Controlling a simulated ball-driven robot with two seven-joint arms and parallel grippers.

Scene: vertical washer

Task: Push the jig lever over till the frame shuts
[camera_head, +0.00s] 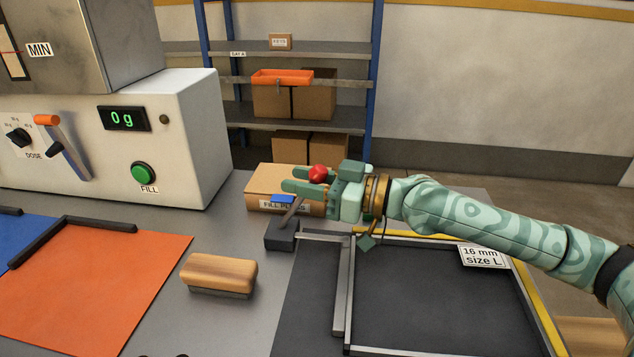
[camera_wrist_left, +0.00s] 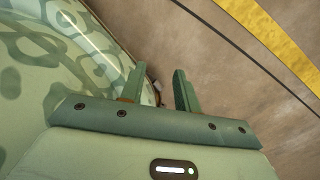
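The jig lever (camera_head: 295,211) rises from a dark block (camera_head: 282,235) and leans right, with a red knob (camera_head: 318,173) on top. My right gripper (camera_head: 299,181) is at the knob, its fingers pointing left and apart, one on the near side and one on the far side of the lever. Part of the lever is hidden behind the near finger; contact cannot be told. The jig frame (camera_head: 349,295) has grey metal bars around a dark bed (camera_head: 430,300), with a narrow gap along its left side. My left gripper (camera_wrist_left: 160,82) is open and empty in the left wrist view.
A carton of fill plates (camera_head: 262,181) stands behind the lever. A wooden-handled block (camera_head: 219,273) lies left of the jig, beside an orange mat (camera_head: 95,285). The white dosing machine (camera_head: 200,140) stands at the back left. A size label (camera_head: 481,256) lies on the jig's far right.

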